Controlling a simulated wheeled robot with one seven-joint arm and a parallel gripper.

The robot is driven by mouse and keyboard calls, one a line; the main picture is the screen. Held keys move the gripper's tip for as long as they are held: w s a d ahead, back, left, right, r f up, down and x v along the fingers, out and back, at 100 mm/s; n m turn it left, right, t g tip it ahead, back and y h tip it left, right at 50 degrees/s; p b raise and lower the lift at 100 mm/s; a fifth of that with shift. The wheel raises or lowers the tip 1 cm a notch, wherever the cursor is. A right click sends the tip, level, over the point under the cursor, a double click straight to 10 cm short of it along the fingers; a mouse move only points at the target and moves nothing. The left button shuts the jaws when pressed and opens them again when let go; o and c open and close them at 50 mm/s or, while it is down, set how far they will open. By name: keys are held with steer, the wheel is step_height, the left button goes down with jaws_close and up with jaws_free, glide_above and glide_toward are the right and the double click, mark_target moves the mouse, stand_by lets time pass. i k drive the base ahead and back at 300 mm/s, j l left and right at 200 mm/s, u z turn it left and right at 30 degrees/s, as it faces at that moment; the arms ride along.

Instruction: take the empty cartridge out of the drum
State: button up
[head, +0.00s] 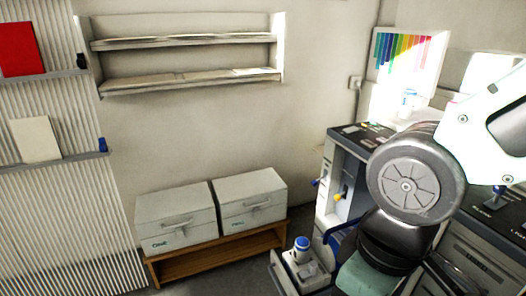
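A white cylinder with a blue cap (301,249) stands upright in a pale open tray or drawer (280,271) at the bottom, just left of my arm. It may be a cartridge; I cannot tell whether it is empty. No drum can be made out for sure. A grey machine (327,193) with an open front stands behind my arm, with a blue and a yellow knob at its opening. My arm covers much of the right side. My gripper's fingers do not show.
Two white lidded boxes (176,216) (250,199) sit on a low wooden bench (217,259) by the wall. Wall shelves (185,40) hang above. Another blue-capped bottle (408,101) stands near the colour chart (405,52). Dark counters with labelled panels (490,208) line the right.

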mark_target(301, 255)
steer(key=j+u, duration=0.1)
steer(key=j, duration=0.25)
steer(key=i+j, duration=0.15)
steer(key=j, duration=0.25)
steer(key=i+j+u, duration=0.15)
steer(key=j, duration=0.2)
steer(key=j+u, duration=0.1)
steer(key=j, duration=0.3)
steer(key=i+j+u, duration=0.1)
steer(key=j, duration=0.2)
steer(key=i, duration=0.05)
